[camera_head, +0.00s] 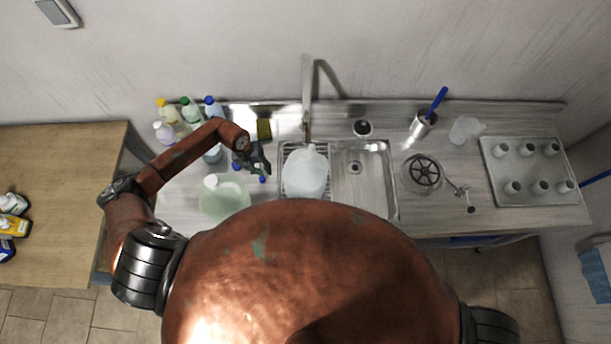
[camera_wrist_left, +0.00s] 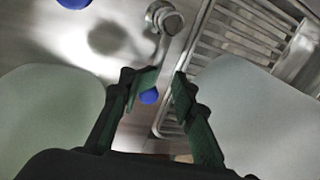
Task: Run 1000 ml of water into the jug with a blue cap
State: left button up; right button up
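A pale translucent jug (camera_head: 305,175) stands in the left part of the sink under the tap (camera_head: 306,105); I cannot make out a blue cap on it. A greenish jug (camera_head: 222,203) with a white cap stands on the counter to its left. A blue cap (camera_head: 262,179) lies between the two jugs, and another blue spot (camera_head: 236,166) shows by the gripper. My left gripper (camera_head: 262,168) is over the counter between the jugs. In the left wrist view its fingers (camera_wrist_left: 163,82) are apart, with a small blue thing (camera_wrist_left: 149,96) showing beyond them. My right gripper is out of view.
Several capped bottles (camera_head: 190,112) stand behind my left arm. The right sink basin (camera_head: 368,180) looks empty. Farther right are a round black-spoked fitting (camera_head: 425,172), a metal cup with a blue-handled brush (camera_head: 421,125), and a tray of white cups (camera_head: 515,146).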

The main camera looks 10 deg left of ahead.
pick_arm(q)
jog(key=o, duration=0.4)
jog(key=shift+w+d, duration=0.1)
jog(key=shift+w, duration=0.05)
jog(key=shift+r, duration=0.15)
jog(key=shift+a+r+p, duration=0.2)
jog(key=shift+r+p, duration=0.6)
jog(key=shift+r, duration=0.25)
jog(key=shift+a+r+p, duration=0.2)
jog(key=shift+r+p, duration=0.6)
jog(key=shift+r, duration=0.25)
jog(key=shift+r, duration=0.2)
jog(key=r, duration=0.3)
jog(key=a+r, duration=0.1)
jog(key=r, duration=0.3)
jog(key=s+a+r, duration=0.1)
jog(key=r, duration=0.3)
jog(key=shift+a+r, duration=0.1)
jog(key=shift+r, duration=0.05)
